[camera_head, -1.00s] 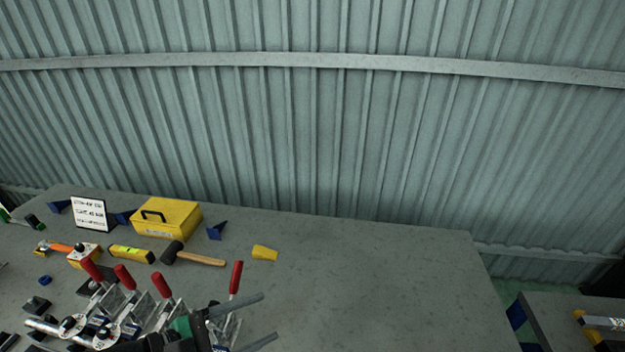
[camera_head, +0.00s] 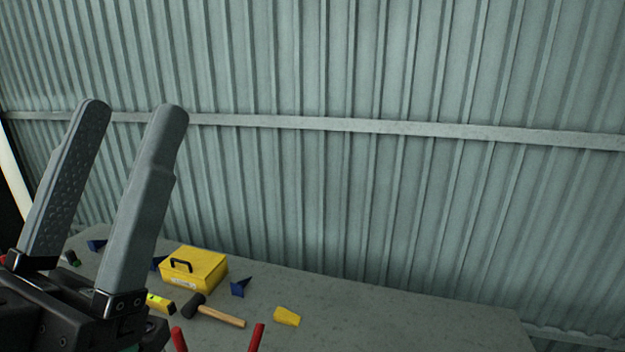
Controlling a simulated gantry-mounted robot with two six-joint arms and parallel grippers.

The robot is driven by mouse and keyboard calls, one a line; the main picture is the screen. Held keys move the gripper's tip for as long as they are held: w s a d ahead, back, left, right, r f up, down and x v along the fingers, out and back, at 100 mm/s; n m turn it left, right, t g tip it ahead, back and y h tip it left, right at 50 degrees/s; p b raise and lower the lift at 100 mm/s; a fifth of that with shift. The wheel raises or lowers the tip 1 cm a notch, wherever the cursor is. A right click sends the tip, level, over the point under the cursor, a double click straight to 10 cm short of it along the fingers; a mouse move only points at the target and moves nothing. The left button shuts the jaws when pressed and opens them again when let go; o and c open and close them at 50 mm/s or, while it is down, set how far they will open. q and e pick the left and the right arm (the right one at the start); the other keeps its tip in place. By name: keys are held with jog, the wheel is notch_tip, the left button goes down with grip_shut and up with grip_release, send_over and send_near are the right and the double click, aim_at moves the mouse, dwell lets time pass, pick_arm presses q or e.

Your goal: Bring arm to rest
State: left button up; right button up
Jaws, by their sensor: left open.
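My left gripper (camera_head: 136,108) is large and close to the camera at the left of the head view. Its two grey fingers point up and stand apart, with nothing between them. It hides the left part of the workbench (camera_head: 390,318). My right gripper is not in view.
On the bench are a yellow toolbox (camera_head: 205,268), a mallet (camera_head: 222,313), a yellow wedge-like piece (camera_head: 287,316), a blue bracket (camera_head: 239,288) and a partly hidden yellow level (camera_head: 160,303). Red clamp handles (camera_head: 256,338) rise at the bottom edge. A corrugated wall (camera_head: 400,60) stands behind. The bench's right side is clear.

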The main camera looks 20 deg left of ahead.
pick_arm(q)
notch_tip(320, 180, up, 21)
jog(key=w+g+h+p, duration=0.1)
jog(key=w+p, duration=0.1)
jog(key=p, duration=2)
jog(key=shift+w+d+f+n+g, duration=0.2)
jog(key=shift+w+d+n+g, duration=0.1)
jog(key=shift+d, duration=0.05)
